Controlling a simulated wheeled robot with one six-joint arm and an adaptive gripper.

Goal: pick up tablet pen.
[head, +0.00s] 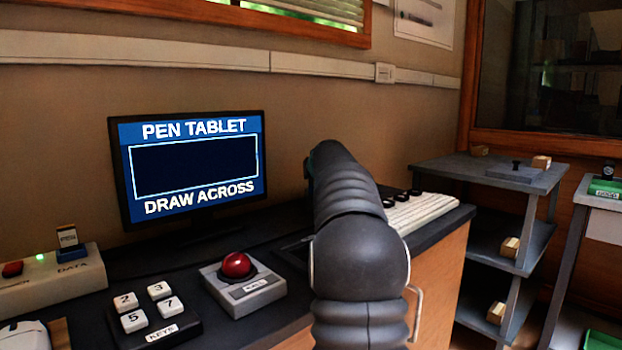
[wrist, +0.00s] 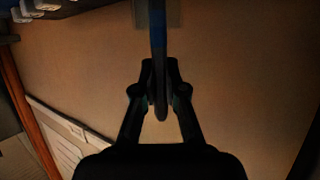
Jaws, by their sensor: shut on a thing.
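The tablet pen (wrist: 158,40) is a slim dark stick with a blue part, upright in the wrist view. My gripper (wrist: 160,68) is shut on it, one finger on each side, and its lower end shows between the fingers. A pale, blurred block shows behind the pen's upper end; I cannot tell what it is. In the head view my own arm hides the gripper and the pen. A dark flat thing, perhaps the tablet (head: 294,254), shows partly behind my arm on the counter. The monitor (head: 192,166) reads "PEN TABLET" and "DRAW ACROSS", with an empty dark box.
On the dark counter stand a red button box (head: 240,280), a number key block (head: 150,316), a DATA box (head: 55,275) and a pale keyboard (head: 425,212). A grey shelf (head: 500,180) with small wooden blocks stands right. The wall is behind the monitor.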

